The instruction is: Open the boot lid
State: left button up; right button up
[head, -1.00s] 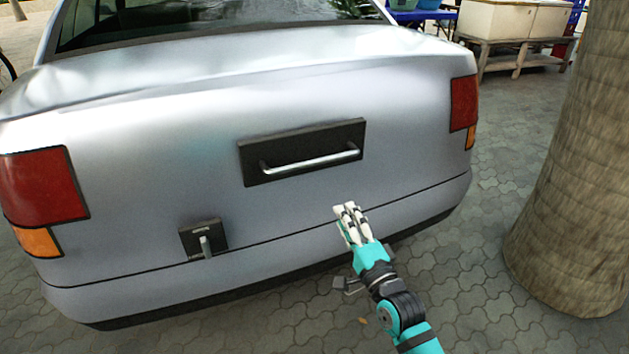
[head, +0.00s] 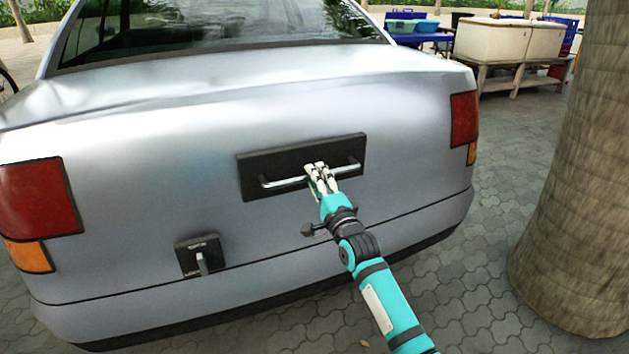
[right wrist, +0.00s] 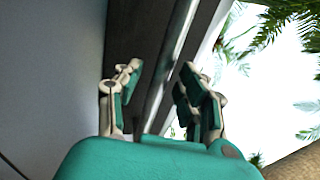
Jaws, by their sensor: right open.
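The silver car's boot lid (head: 150,160) faces me and looks shut. A black plate (head: 256,163) with a chrome bar handle (head: 281,183) is mounted on its middle. A small black latch box with a grey lever (head: 202,261) sits lower left of it. My right gripper (head: 320,168) is at the middle of the bar handle in the head view, its fingers overlapping the bar. In the right wrist view its fingers (right wrist: 155,95) are apart, with the bar (right wrist: 172,75) running between them. I cannot tell whether they touch the bar. My left gripper is out of view.
A thick tree trunk (head: 577,180) stands close on the right. The paved ground (head: 495,215) between it and the car is clear. White bins on a wooden stand (head: 505,42) and a blue table (head: 425,36) are farther back.

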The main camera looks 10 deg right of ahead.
jog(key=shift+w+a+r, duration=0.15)
jog(key=shift+w+a, duration=0.05)
jog(key=shift+w, duration=0.35)
grip_shut()
jog(key=shift+w+f, duration=0.1)
jog(key=shift+f, duration=0.15)
